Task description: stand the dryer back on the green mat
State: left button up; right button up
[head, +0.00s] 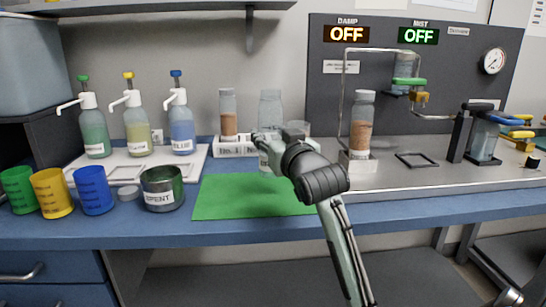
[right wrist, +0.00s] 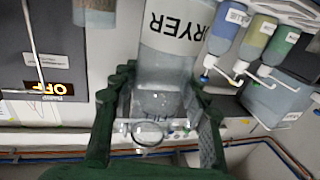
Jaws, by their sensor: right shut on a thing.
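The dryer (right wrist: 168,62), a clear vessel with a white "DRYER" label, is between the fingers of my right gripper (right wrist: 155,112) in the right wrist view, where its label appears upside down. My right gripper (head: 264,143) is shut on it. In the head view the gripper and arm hide most of the dryer, and a clear part (head: 263,160) shows just below the fingers. The green mat (head: 235,197) lies flat on the blue bench, with the gripper above its back edge. I cannot tell whether the dryer's base touches the mat. My left gripper is not in view.
A white rack (head: 232,152) with bottles stands behind the mat. The "SPENT" beaker (head: 162,190) is close to the mat's left. Pump bottles (head: 136,130) and coloured cups (head: 53,194) are further left. A brown-filled bottle (head: 361,130) stands at right. The mat's front is clear.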

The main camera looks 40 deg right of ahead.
jog(key=shift+d+f, duration=0.2)
jog(key=shift+d, duration=0.15)
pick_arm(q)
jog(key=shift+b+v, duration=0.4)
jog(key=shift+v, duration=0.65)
pick_arm(e)
jog(key=shift+w+f, duration=0.1)
jog(key=shift+f, duration=1.85)
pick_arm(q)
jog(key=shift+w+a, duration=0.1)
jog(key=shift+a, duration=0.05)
pick_arm(e)
jog(key=shift+f, duration=0.1)
jog(key=o, duration=1.4)
jog(key=shift+f, duration=0.1)
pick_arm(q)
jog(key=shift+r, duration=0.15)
